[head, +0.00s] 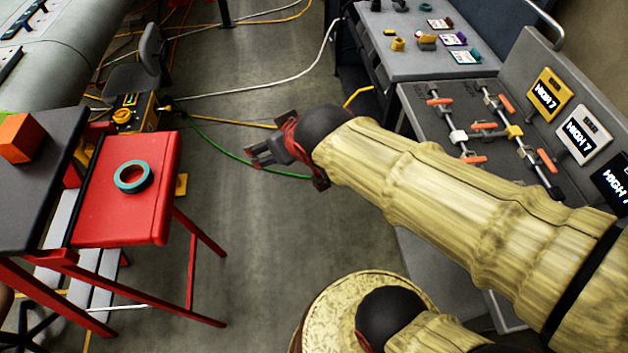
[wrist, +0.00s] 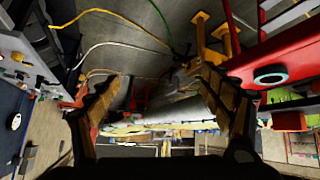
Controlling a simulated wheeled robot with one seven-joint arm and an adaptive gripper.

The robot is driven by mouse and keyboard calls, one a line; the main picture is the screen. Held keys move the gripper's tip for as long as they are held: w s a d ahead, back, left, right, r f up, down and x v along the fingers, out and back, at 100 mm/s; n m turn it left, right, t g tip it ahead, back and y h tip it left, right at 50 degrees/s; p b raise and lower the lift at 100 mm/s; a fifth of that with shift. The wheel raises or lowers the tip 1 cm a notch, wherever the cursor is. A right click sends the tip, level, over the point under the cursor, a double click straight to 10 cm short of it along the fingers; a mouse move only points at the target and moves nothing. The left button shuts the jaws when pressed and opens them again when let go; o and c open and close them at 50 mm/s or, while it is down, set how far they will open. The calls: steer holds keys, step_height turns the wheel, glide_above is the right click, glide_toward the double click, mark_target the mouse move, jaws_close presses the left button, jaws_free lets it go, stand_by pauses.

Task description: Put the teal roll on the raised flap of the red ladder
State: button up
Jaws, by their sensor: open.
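The teal roll (head: 133,177) lies flat on the red raised flap (head: 120,215) of the red ladder (head: 190,262), at the left of the head view. The roll also shows in the wrist view (wrist: 271,75), on the red flap (wrist: 290,58) at the right. My gripper (head: 257,153) is to the right of the flap and apart from it, over the open floor. It is open, with nothing between its fingers in the wrist view (wrist: 160,92).
An orange block (head: 20,137) sits on the dark ladder top (head: 40,185) left of the flap. A yellow box (head: 133,112) stands behind the flap. Cables cross the floor. A grey bench (head: 430,50) with small items and a grey panel with orange-handled clamps (head: 478,126) stand at right.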

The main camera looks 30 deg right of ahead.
steer(key=s+m+g, duration=0.1)
steer(key=s+g, duration=0.2)
steer(key=s, duration=1)
steer(key=shift+s+d+r, duration=0.15)
steer(key=shift+d+r, duration=0.05)
steer(key=shift+d, duration=0.2)
